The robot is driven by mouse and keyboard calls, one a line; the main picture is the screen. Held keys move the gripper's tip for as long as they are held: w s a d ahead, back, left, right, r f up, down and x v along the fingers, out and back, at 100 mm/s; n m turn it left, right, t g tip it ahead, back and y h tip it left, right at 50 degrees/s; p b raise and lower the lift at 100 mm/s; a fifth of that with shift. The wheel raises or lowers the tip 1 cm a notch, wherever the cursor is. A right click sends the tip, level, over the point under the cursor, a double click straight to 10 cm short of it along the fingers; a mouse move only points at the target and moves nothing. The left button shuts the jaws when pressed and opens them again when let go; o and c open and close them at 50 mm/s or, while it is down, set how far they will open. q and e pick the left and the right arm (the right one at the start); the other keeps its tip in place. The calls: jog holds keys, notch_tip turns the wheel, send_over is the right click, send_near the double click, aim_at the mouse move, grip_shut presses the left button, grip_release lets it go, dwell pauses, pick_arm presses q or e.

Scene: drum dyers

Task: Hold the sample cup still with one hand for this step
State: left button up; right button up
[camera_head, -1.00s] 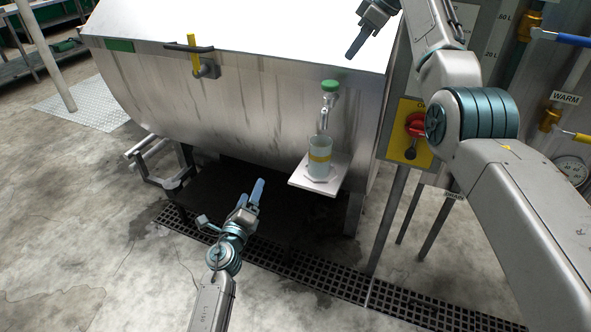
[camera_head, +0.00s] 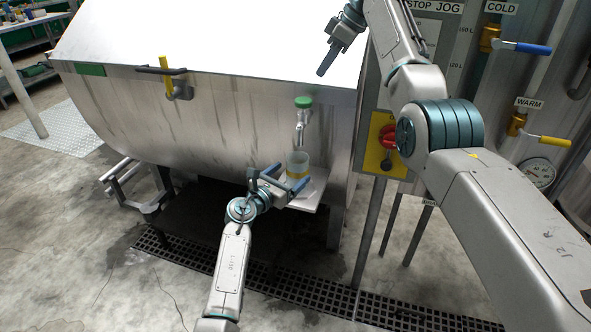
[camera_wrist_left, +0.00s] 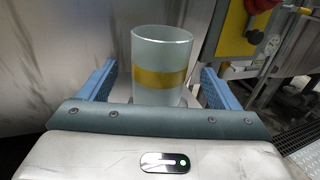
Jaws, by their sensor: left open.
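The sample cup (camera_head: 297,160), frosted with a yellow band, stands upright on a small white shelf (camera_head: 314,194) below the green-topped tap (camera_head: 303,113) of the steel drum. My left gripper (camera_head: 295,174) is open, with a blue finger on either side of the cup. In the left wrist view the cup (camera_wrist_left: 161,55) stands between the fingers, with gaps showing on both sides. Its base is hidden behind the gripper's front edge. My right gripper (camera_head: 328,60) is above the drum's right end, away from the cup; its opening is unclear.
The steel drum (camera_head: 200,115) fills the back, with a yellow-handled latch (camera_head: 169,80). A red knob on a yellow plate (camera_head: 376,155) and labelled valves (camera_head: 520,125) stand at the right. A floor grate (camera_head: 330,298) runs below. Open floor lies at the left.

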pick_arm(q)
jog(key=shift+x, duration=2.2)
jog(key=c, duration=1.1)
pick_arm(e)
jog(key=shift+a, duration=0.2)
jog(key=c, duration=0.6)
jog(key=shift+w+a+f+m+t, duration=0.1)
jog(key=shift+w+a+m+t, duration=0.05)
jog(key=shift+a+m+t, duration=0.3)
grip_shut()
jog(key=shift+w+a+f+m+t+h, duration=0.15)
jog(key=shift+a+f+m+t, duration=0.25)
jog(key=shift+a+f+m, duration=0.4)
jog(key=shift+w+a+f+m+t+h, duration=0.2)
jog(key=shift+a+f+m+t, duration=0.2)
jog(key=shift+f+m, duration=0.65)
jog(key=shift+w+a+f+m+t+h, duration=0.15)
jog(key=shift+a+f+m+t, duration=0.2)
jog(key=shift+a+f+m, duration=0.6)
